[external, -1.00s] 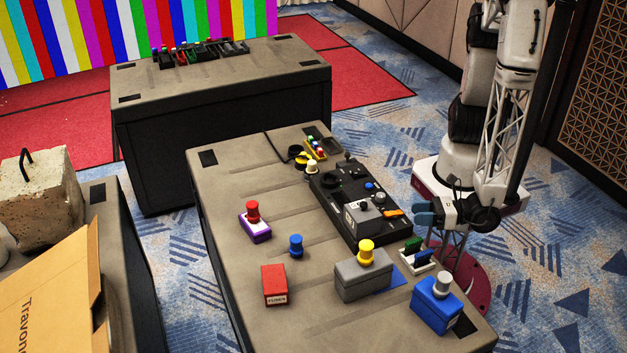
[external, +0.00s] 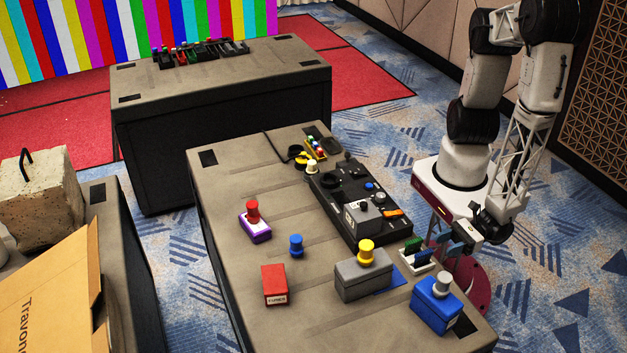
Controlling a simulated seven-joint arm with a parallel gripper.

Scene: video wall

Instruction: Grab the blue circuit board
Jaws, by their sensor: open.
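A flat blue piece (external: 390,282) lies on the near table, partly hidden by a grey box with a yellow knob; it looks like the blue circuit board, but its surface detail is too small to be sure. A small white rack (external: 418,266) with an upright green board (external: 413,244) stands behind it, near the table's right edge. My gripper (external: 449,246) has blue fingers and is open. In the picture it is just right of the rack, with its fingers pointing left. I cannot tell its exact height or whether it touches the rack.
A blue box with a grey knob (external: 436,303) stands below my gripper in the picture. The grey box (external: 362,283) and a black control panel (external: 345,200) are to the left. A red box (external: 274,285) stands farther left. The table's front left is clear.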

